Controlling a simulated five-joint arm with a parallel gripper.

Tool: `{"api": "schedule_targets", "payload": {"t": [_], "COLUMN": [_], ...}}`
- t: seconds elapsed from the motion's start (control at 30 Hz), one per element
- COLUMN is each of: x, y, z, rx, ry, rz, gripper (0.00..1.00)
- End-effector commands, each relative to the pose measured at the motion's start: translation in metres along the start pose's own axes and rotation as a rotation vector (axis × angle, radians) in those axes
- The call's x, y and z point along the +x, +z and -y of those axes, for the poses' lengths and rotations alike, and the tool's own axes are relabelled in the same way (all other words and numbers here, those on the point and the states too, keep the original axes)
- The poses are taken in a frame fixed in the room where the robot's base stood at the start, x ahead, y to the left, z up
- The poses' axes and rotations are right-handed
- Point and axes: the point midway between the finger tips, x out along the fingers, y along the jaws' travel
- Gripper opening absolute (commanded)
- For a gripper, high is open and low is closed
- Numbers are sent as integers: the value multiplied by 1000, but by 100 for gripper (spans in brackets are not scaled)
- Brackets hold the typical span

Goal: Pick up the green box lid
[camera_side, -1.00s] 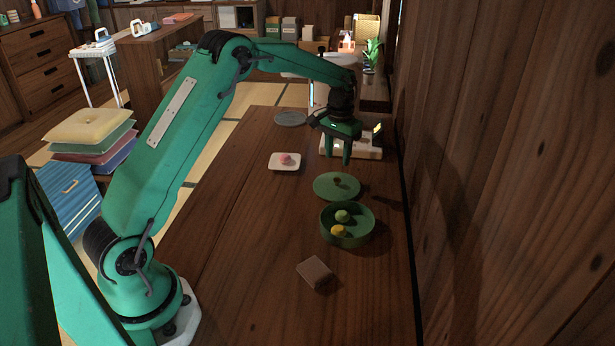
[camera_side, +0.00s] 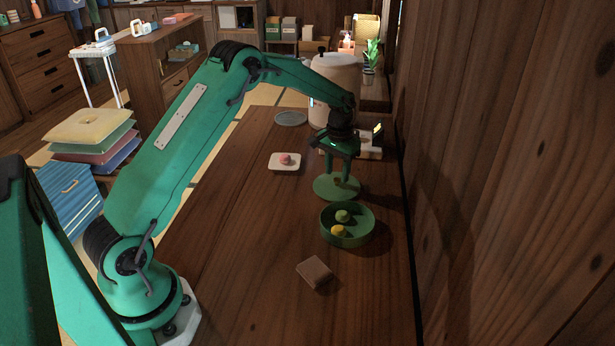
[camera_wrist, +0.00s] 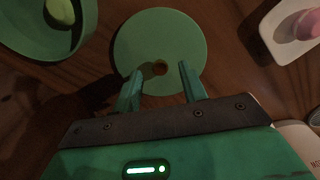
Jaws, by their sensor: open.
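The green box lid (camera_side: 337,190) is a flat round disc lying on the wooden table, just beyond the round green box. My gripper (camera_side: 339,173) is open just over the lid. How high the fingertips are above the lid I cannot tell exactly. The green box (camera_side: 347,236) is open and holds a green ball (camera_side: 342,216) and a yellow ball (camera_side: 337,230).
A white plate (camera_side: 276,166) with a pink sweet (camera_side: 285,159) is left of the lid. A brown block (camera_side: 315,272) lies in front of the box. A grey disc (camera_side: 291,118) lies at the back. A wooden wall (camera_side: 500,180) stands close on the right. The table's left side is clear.

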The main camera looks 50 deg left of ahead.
Motion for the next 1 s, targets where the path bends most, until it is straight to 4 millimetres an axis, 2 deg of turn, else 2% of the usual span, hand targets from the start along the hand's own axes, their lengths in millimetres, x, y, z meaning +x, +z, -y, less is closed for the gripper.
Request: {"api": "schedule_targets", "payload": {"t": [0.1, 0.23, 0.77, 0.9, 1.0], "x": [14, 22, 23, 23, 23], "y": [1, 1, 0, 0, 0], "z": [0, 0, 0, 0, 0], "rx": [0, 0, 0, 0, 0], "ry": [0, 0, 0, 0, 0], "rz": [2, 2, 0, 0, 0], "gripper": [42, 42, 42, 15, 0]}}
